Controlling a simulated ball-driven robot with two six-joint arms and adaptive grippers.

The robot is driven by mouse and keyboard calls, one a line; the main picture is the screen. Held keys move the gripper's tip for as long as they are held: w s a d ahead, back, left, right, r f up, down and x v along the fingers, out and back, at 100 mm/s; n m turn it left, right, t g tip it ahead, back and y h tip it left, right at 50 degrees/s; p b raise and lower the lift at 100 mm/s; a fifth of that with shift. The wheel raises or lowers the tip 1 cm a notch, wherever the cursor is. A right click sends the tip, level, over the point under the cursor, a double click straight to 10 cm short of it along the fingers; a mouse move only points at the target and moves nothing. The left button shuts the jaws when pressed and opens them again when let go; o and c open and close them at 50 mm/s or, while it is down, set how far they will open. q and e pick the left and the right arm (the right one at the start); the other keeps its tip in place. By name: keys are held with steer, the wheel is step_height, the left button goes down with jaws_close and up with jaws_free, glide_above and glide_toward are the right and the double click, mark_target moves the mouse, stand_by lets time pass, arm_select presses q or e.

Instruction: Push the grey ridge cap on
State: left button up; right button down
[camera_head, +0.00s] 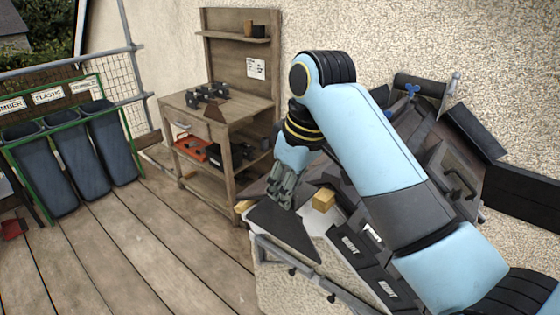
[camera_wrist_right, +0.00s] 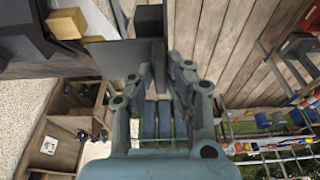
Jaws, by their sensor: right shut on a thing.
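My right gripper (camera_head: 285,192) reaches down over the near corner of the work surface. It is shut on a flat dark grey piece (camera_head: 285,230), which looks like the grey ridge cap. In the right wrist view the fingers (camera_wrist_right: 165,70) close on this piece (camera_wrist_right: 115,55), which extends to the left and upward; its far part is cut off. The small roof (camera_head: 440,165) with dark slates stands at the right, partly hidden by my right arm. A dark rounded piece (camera_head: 420,84) lies along its top. My left gripper is not in view.
A wooden block (camera_head: 323,199) lies close to the right gripper, with dark labelled tiles (camera_head: 352,247) beside it. A wooden bench (camera_head: 230,115) with shelves stands behind. Blue-grey bins (camera_head: 68,160) stand at the left. The plank floor (camera_head: 150,250) between is clear.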

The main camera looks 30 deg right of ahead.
mark_target(300, 192)
steer(key=shift+w+d+f, duration=0.25)
steer(key=shift+d+f, duration=0.25)
steer(key=shift+d, duration=0.2)
steer(key=shift+w+d+f, duration=0.3)
steer(key=shift+d+f, duration=0.2)
steer(key=shift+d, duration=0.2)
steer(key=shift+w+d+f, duration=0.25)
steer(key=shift+d+f, duration=0.25)
steer(key=shift+d, duration=0.2)
steer(key=shift+w+d, duration=0.4)
steer(key=shift+d, duration=0.5)
steer(key=shift+w+d, duration=0.35)
steer(key=shift+d, duration=0.5)
steer(key=shift+w+d+r, duration=0.1)
steer(key=shift+w+d, duration=0.1)
steer(key=shift+d, duration=0.6)
steer(key=shift+w+d, duration=0.1)
steer(key=shift+d, duration=0.25)
steer(key=shift+w+d, duration=0.25)
steer(key=shift+d, duration=0.25)
steer(key=shift+w+d, duration=0.2)
steer(key=shift+d, duration=0.25)
steer(key=c, duration=1.2)
jaws_free()
